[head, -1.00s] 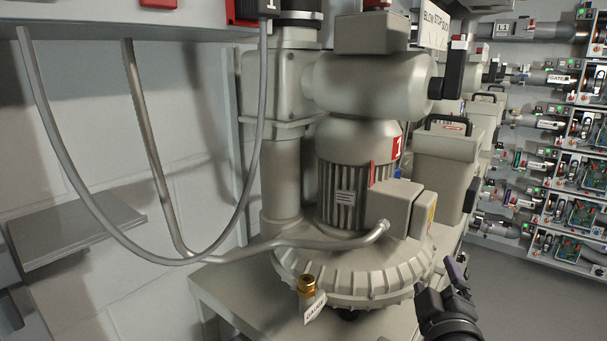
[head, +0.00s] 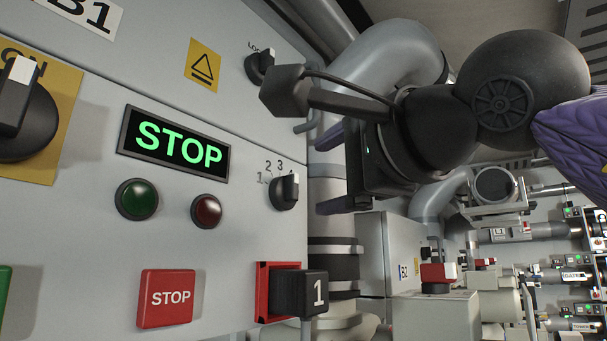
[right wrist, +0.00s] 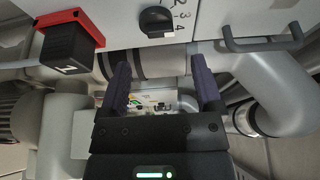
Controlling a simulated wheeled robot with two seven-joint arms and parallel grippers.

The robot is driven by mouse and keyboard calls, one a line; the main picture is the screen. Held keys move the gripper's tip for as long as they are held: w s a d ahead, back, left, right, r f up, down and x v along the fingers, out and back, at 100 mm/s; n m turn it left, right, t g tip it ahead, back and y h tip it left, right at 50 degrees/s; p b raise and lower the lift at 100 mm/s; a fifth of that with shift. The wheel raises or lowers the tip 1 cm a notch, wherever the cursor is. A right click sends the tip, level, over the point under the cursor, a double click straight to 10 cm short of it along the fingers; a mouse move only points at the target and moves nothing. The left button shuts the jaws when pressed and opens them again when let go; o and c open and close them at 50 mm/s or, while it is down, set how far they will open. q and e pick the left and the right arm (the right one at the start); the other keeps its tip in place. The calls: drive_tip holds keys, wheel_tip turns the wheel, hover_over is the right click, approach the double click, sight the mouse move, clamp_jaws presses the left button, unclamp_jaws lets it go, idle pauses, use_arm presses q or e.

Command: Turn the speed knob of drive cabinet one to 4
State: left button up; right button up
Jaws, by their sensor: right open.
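The drive cabinet front (head: 80,255), marked B1, fills the left of the head view. Its small black speed knob (head: 284,192) has a scale from 1 upward; its white mark lies toward the upper right. In the right wrist view the knob (right wrist: 157,22) is at the top centre, with its white mark near the 4 end of the scale. My right gripper (head: 328,170) is open and empty, right of the knob and apart from it. Its fingers (right wrist: 161,88) also show below the knob in the wrist view. My left gripper is out of view.
Below the knob, a black block marked 1 in a red frame (head: 300,292) sticks out. A LOC selector (head: 260,66) is above. The STOP display (head: 176,145), two lamps and a red STOP button (head: 166,298) are left. Grey pipes (head: 400,55) run behind my arm.

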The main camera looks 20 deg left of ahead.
sight(295, 188)
drive_tip(key=p+x, duration=0.2)
drive_tip(key=x, duration=0.3)
drive_tip(key=shift+a+r, duration=0.2)
drive_tip(key=shift+a, duration=0.05)
drive_tip(key=shift+w+a+f, duration=0.15)
drive_tip(key=shift+w, duration=0.1)
